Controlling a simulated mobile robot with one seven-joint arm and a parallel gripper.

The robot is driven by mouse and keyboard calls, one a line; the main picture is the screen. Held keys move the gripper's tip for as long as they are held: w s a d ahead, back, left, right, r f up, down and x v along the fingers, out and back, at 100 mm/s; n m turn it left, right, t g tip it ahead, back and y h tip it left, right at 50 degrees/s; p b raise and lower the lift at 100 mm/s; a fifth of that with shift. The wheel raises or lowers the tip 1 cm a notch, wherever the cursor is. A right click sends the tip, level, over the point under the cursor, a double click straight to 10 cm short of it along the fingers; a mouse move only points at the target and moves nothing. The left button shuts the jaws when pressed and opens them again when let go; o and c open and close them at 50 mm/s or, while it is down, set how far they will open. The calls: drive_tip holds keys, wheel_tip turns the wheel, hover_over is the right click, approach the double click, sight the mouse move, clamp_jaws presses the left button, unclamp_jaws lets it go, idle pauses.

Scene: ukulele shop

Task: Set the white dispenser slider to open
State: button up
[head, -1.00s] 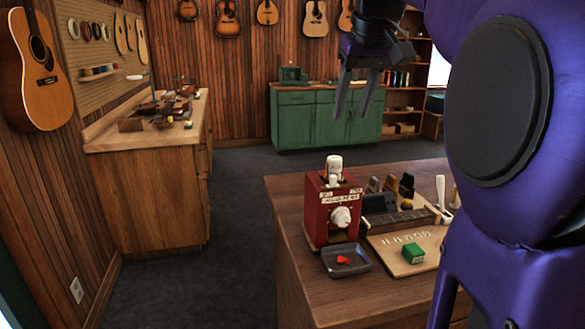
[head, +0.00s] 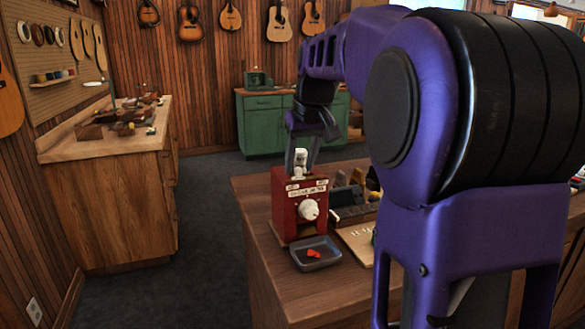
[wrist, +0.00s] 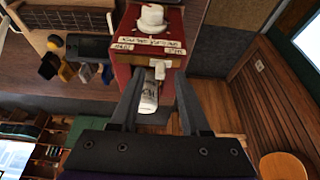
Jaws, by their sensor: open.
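The red dispenser (head: 285,205) stands upright on the wooden bench. It has a white round knob (head: 309,209) on its front, which also shows in the wrist view (wrist: 152,17). Small white labels run along its upper edge. In the wrist view the small white slider (wrist: 168,72) sits at the dispenser's top beside a white bottle-like cylinder (wrist: 148,98). My gripper (head: 302,164) is open and points down over the dispenser's top. In the wrist view its fingers (wrist: 158,77) stand on either side of the slider and cylinder. I cannot tell whether they touch either.
A grey tray (head: 330,262) with a red piece sits before the dispenser. A dark block (head: 345,195) and other small items stand close on its right. The bench's left edge is near. A wooden workbench (head: 110,200) and a green cabinet (head: 265,130) stand farther back.

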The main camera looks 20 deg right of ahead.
drive_tip(key=shift+w+f, duration=0.2)
drive_tip(key=shift+f, duration=0.2)
drive_tip(key=shift+c, duration=0.3)
clamp_jaws()
idle(0.9)
